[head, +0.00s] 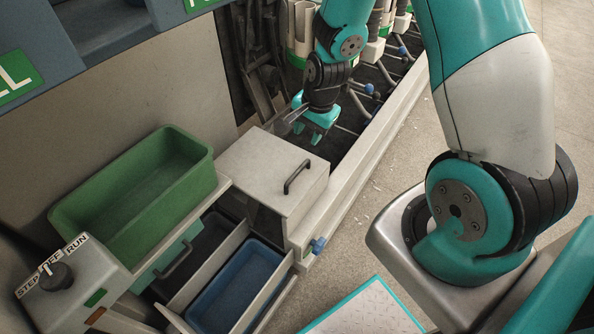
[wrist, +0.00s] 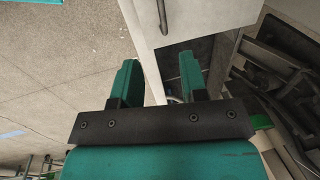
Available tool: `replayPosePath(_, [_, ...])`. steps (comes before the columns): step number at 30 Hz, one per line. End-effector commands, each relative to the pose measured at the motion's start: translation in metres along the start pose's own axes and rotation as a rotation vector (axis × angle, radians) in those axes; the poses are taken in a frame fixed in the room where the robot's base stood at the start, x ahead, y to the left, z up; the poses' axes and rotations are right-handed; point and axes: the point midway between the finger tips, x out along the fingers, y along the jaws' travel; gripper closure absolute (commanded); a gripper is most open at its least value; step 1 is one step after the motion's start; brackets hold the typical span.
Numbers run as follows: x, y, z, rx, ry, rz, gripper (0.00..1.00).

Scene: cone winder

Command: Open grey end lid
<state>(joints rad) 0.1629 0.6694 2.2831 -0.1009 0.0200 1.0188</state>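The grey end lid (head: 262,165) lies flat on top of the box at the end of the machine. A black bar handle (head: 297,177) stands near its right edge. My gripper (head: 308,133) is past the lid's far edge, over the dark trough, apart from the handle. In the wrist view my gripper (wrist: 158,64) is open, with nothing between its fingers. The pale lid (wrist: 205,18) and the handle (wrist: 163,16) show beyond the fingertips there. The far edge of the lid is partly close to my gripper; whether they touch I cannot tell.
A green bin (head: 135,195) stands left of the lid. Open drawers lie in front, one with a blue tray (head: 240,285). A blue knob (head: 318,245) sticks out below the lid.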

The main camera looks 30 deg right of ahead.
Motion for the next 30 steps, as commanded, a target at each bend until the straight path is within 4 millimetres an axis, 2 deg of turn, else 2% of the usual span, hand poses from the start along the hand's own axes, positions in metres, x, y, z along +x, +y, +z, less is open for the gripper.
replayPosePath(5, [0.023, 0.001, 0.0, 0.017, -0.003, 0.002, 0.6])
replayPosePath(21, [0.142, 0.001, 0.001, 0.012, -0.002, 0.002, 0.6])
replayPosePath(25, [0.161, 0.001, 0.001, 0.012, -0.002, 0.001, 0.6])
replayPosePath(30, [0.173, 0.0, 0.001, 0.012, -0.001, 0.0, 0.6])
